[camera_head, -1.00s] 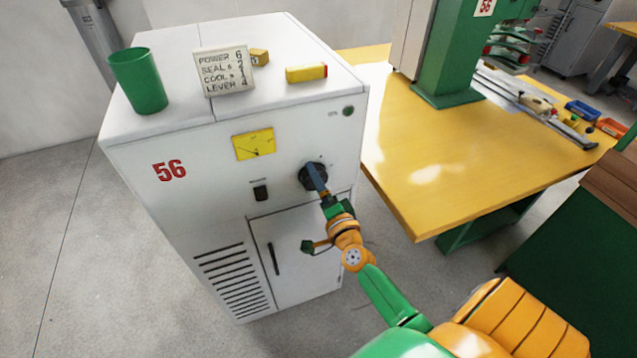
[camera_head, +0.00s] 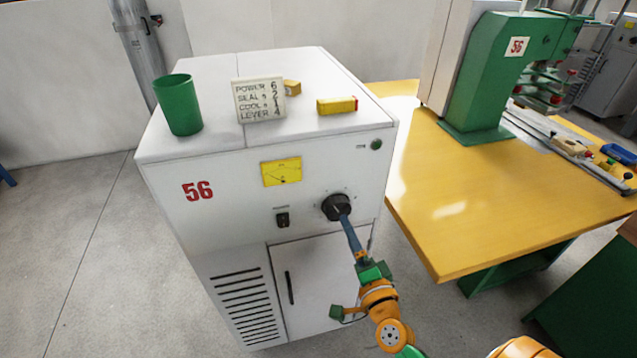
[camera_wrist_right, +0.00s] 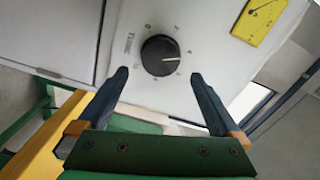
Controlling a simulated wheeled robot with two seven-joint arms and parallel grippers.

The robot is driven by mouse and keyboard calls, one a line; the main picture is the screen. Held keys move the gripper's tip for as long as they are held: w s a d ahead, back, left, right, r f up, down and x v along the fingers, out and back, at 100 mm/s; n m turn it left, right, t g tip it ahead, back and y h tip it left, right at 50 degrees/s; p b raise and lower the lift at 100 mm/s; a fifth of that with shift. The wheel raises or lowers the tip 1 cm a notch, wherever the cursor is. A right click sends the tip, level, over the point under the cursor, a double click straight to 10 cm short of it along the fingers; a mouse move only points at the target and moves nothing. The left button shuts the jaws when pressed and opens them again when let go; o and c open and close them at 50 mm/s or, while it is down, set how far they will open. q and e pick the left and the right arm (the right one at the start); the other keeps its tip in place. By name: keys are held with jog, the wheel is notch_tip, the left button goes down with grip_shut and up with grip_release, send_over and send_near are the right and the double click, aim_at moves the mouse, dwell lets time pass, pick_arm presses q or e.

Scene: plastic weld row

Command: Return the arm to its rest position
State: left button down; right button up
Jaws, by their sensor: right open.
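My right gripper (camera_head: 350,238) is in front of the white cabinet marked 56 (camera_head: 230,230), just below the black rotary knob (camera_head: 337,207). In the right wrist view its two fingers (camera_wrist_right: 158,98) are spread apart with nothing between them. The knob (camera_wrist_right: 160,55) shows beyond and between the fingertips, apart from them, with its white pointer line toward the right of that picture. My right arm comes in from the lower right of the head view. My left gripper is not in view.
On the cabinet top stand a green cup (camera_head: 178,104), a settings card (camera_head: 259,99), a small yellow block (camera_head: 292,87) and a yellow box (camera_head: 337,105). A yellow table (camera_head: 470,215) with a green machine (camera_head: 480,75) stands at the right. Open floor lies at the left.

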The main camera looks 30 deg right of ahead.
jog(key=s+a+f+n+g+y, duration=0.1)
jog(key=s+a+f+n+g, duration=0.25)
jog(key=f, duration=0.55)
jog(key=s+a+f+n+g+y, duration=0.2)
jog(key=s+f+n, duration=0.15)
jog(key=f, duration=0.45)
jog(key=s+a+f+n+g+y, duration=0.1)
jog(key=s+a+f+n+g, duration=0.25)
jog(key=f, duration=0.55)
jog(key=s+f+n+g, duration=0.3)
jog(key=s+f+n, duration=0.2)
jog(key=s, duration=0.6)
jog(key=s+f+n+g, duration=0.4)
jog(key=s+f, duration=0.2)
jog(key=s, duration=0.4)
jog(key=shift+s+n+g, duration=0.3)
jog(key=shift+s+n, duration=0.05)
